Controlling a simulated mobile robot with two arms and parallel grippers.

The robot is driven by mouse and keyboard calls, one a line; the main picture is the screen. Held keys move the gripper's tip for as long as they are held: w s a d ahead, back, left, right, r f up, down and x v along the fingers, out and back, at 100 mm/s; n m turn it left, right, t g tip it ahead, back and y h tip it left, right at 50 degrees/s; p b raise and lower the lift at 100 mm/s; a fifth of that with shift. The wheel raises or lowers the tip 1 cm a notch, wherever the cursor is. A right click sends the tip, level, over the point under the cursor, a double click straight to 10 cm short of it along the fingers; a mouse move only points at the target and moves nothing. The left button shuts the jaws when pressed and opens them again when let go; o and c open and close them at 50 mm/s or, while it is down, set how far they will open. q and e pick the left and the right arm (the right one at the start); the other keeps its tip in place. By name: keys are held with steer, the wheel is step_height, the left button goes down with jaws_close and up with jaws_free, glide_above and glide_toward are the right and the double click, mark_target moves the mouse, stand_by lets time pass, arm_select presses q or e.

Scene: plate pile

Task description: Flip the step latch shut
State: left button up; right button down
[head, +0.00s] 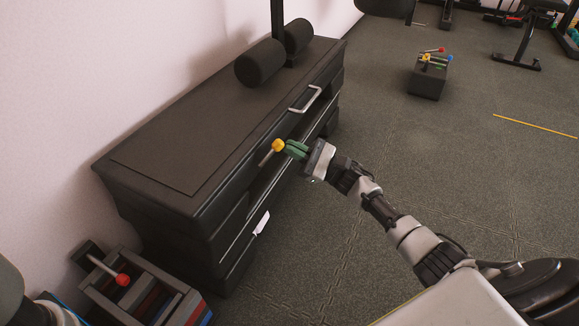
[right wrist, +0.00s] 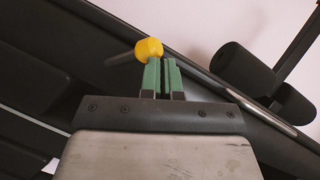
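A yellow knob (head: 278,146) on a short pale rod stands out at the front of the long dark step unit (head: 185,150). It looks like the latch lever, and its rod points down and left. My right gripper (head: 294,150) has green fingertips right beside the knob, on its right. In the right wrist view the knob (right wrist: 149,50) is at the upper left of the fingertips (right wrist: 162,64), very close. I cannot tell whether they touch. The fingers are close together with nothing seen between them. The latch's base is hidden. My left gripper is not in view.
A silver handle (head: 305,99) and a white handle-like piece (head: 262,222) are on the unit's front. Black foam rollers (head: 261,63) stand on top. A box with a red-knobbed lever (head: 122,279) is at lower left. Open floor lies to the right, with a small colourful-levered box (head: 427,83).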

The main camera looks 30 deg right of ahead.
steer(key=a+r, duration=0.1)
steer(key=s+r, duration=0.1)
steer(key=s+a+r+b, duration=0.1)
steer(key=shift+a+r, duration=0.3)
steer(key=shift+r, duration=0.05)
stand_by(0.4)
steer(key=shift+f, duration=0.1)
stand_by(0.5)
